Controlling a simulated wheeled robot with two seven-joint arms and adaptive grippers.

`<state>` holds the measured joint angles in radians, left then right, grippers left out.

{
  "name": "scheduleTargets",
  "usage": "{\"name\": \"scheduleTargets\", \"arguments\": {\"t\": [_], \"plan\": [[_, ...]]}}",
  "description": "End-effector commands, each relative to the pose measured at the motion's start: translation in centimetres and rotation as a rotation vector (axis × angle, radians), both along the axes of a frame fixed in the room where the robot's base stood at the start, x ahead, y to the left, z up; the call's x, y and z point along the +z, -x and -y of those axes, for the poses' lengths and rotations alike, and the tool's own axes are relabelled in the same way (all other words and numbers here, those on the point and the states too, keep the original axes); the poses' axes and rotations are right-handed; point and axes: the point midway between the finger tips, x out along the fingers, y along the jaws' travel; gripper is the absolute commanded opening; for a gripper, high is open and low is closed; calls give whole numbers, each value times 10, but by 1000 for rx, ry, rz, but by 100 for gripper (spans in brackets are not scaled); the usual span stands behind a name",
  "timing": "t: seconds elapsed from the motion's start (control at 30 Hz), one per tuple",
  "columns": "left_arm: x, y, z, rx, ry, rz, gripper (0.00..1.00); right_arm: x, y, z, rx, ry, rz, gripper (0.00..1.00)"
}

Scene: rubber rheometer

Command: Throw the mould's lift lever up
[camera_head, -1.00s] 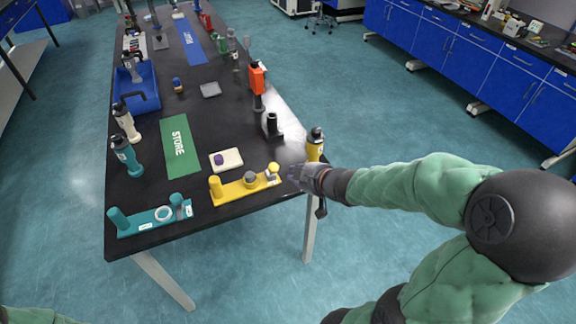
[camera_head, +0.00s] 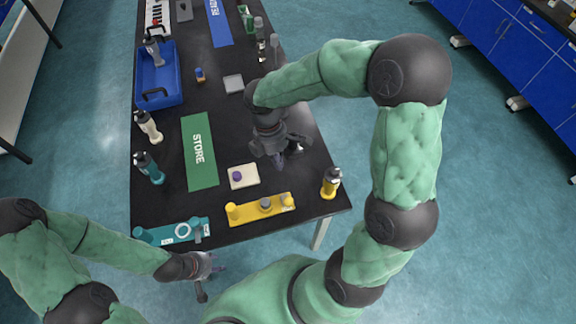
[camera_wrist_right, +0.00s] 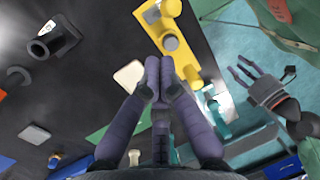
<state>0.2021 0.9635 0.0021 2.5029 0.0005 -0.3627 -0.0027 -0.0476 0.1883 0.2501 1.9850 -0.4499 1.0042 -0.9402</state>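No part is marked as the mould's lift lever, and I cannot tell which it is. A yellow fixture (camera_head: 250,211) with upright round posts lies on the bench's near edge; it also shows in the right wrist view (camera_wrist_right: 188,62). A teal fixture (camera_head: 172,231) with a white ring lies to its left. My right gripper (camera_head: 284,158) is over the bench, beyond the yellow fixture; its fingertips are together with nothing seen between them in the wrist view (camera_wrist_right: 159,66). My left gripper (camera_head: 214,268) is off the bench's near edge, its fingers spread in the wrist view (camera_wrist_right: 242,76).
A cream block (camera_head: 243,177) with a purple knob sits by the green STORE mat (camera_head: 200,165). A yellow bottle (camera_head: 331,184) stands at the right corner. A black stand (camera_wrist_right: 52,40) is beside my right gripper. A blue tray (camera_head: 158,85) and bottles line the left edge.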

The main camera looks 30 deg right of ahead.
Motion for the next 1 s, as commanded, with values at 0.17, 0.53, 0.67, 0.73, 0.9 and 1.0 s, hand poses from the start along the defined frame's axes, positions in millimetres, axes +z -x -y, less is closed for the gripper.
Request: {"name": "scheduleTargets", "arguments": {"t": [0.17,0.53,0.67,0.73,0.9,1.0], "plan": [[4,1,0,0,0,-2,40,2,6,-7,39,-4,-43,0],[-8,1,0,0,0,-2,40,-55,20,-4,36,-4,-45,0],[-13,1,0,1,0,-1,40,-79,26,-3,36,-4,-44,0],[-16,1,0,1,0,-1,40,-91,29,-2,37,-4,-43,0],[-21,1,0,1,0,-1,40,-114,35,-1,36,-5,-41,0],[-23,1,0,1,0,-1,40,-124,37,0,36,-4,-41,0]]}}
